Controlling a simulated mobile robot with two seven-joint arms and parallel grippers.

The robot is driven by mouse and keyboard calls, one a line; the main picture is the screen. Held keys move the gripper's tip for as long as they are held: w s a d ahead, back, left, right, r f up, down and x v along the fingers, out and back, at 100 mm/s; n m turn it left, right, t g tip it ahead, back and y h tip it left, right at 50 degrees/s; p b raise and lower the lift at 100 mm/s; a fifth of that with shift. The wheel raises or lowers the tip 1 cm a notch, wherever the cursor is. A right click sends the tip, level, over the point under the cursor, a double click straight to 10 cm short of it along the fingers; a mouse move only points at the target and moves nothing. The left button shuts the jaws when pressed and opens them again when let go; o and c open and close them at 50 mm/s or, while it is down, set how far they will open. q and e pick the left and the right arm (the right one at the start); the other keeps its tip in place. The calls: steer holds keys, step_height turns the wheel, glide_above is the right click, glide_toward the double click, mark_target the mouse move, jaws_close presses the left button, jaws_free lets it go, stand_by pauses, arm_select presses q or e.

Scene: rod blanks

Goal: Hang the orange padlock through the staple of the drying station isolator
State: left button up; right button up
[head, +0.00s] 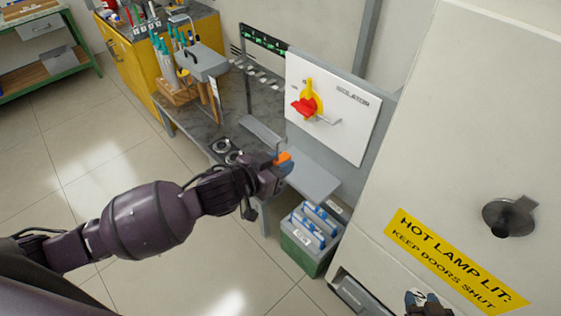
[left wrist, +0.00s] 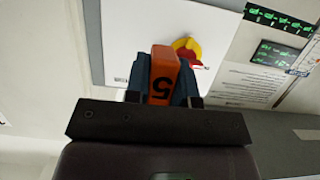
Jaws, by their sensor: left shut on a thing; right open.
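The orange padlock (head: 284,157) is in my left gripper (head: 281,163), held in the air below the isolator panel. In the left wrist view the padlock (left wrist: 164,72) shows a black 5 between the fingers (left wrist: 163,88); its shackle cannot be made out. The isolator is a white panel (head: 345,128) with a red handle (head: 303,106) on a yellow plate. A thin grey metal piece (head: 331,121) juts out at the handle's lower right; I cannot tell if it is the staple. The padlock is apart from the panel. My right gripper (head: 424,299) is open at the bottom edge.
A grey shelf (head: 312,180) juts out below the panel. A green box with blue-and-grey contents (head: 308,244) stands beneath. A white cabinet with a yellow hot-lamp sign (head: 450,262) fills the right. A bench with tools (head: 205,130) stands behind my left arm.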

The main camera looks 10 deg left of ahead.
stand_by(0.3)
arm_select(q)
glide_toward(329, 136)
steer(key=shift+w+d, duration=0.9)
steer(key=shift+w, duration=0.3)
steer(key=shift+w+d, duration=0.85)
steer(key=shift+w, duration=0.35)
steer(key=shift+w+f+b, duration=0.1)
steer(key=shift+f+b, duration=0.6)
steer(key=shift+f, duration=0.25)
steer(key=o, duration=1)
steer(key=shift+c, duration=0.2)
